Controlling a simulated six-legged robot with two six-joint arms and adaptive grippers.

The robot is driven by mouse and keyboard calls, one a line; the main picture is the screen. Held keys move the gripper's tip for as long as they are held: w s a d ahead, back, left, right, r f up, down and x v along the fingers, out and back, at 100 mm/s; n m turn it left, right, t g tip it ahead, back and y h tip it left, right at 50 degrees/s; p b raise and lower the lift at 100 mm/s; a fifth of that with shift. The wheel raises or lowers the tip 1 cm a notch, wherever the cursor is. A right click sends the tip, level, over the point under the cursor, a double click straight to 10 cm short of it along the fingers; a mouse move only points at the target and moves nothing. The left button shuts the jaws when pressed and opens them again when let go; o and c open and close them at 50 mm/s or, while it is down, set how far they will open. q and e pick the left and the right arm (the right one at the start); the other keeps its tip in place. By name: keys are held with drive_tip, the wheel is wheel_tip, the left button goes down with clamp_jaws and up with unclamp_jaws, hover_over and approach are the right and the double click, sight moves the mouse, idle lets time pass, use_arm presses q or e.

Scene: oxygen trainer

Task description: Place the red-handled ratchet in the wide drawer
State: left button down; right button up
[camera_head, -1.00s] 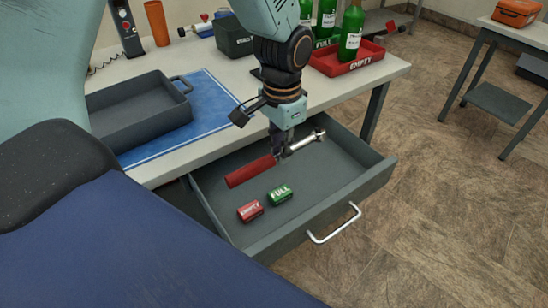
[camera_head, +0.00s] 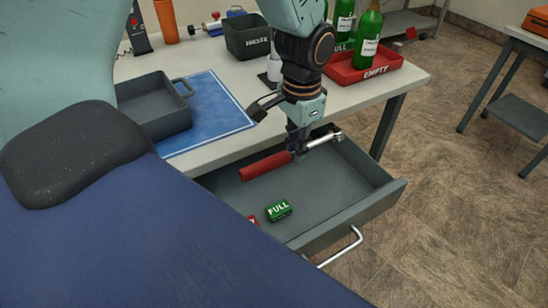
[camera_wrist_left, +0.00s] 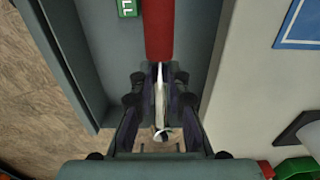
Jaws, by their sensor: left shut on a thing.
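The red-handled ratchet (camera_head: 267,165) is held in my left gripper (camera_head: 300,152), which is shut on its metal shaft. Its red handle points left and its silver head sticks out right. The ratchet is over the wide drawer (camera_head: 372,209), which is pulled out from under the table; I cannot tell how high it is held. In the left wrist view, the red handle (camera_wrist_left: 158,28) runs up from between the fingers of my left gripper (camera_wrist_left: 157,85), with the drawer floor behind. My right gripper is not in view.
A green FULL block (camera_head: 278,210) and a partly hidden red block (camera_head: 253,221) lie in the drawer. On the table are a blue mat (camera_head: 220,118), a grey tray (camera_head: 150,105), a dark bin (camera_head: 247,36) and a red EMPTY tray (camera_head: 375,72) with green bottles.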

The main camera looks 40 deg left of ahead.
use_arm(q)
drive_tip(key=b, duration=0.2)
hover_over(294, 187)
wheel_tip(294, 187, down, 6)
drive_tip(key=shift+r, duration=0.2)
drive_tip(key=shift+a+f, duration=0.1)
drive_tip(key=shift+f, duration=0.4)
wheel_tip(294, 187, down, 4)
drive_tip(key=shift+r+b, duration=0.2)
drive_tip(key=shift+b, duration=0.8)
drive_tip(key=shift+w, duration=0.1)
drive_tip(key=c, duration=1.3)
unclamp_jaws()
drive_tip(key=shift+f, duration=0.1)
wheel_tip(294, 187, up, 12)
drive_tip(key=p, duration=0.5)
drive_tip(key=shift+r, duration=0.25)
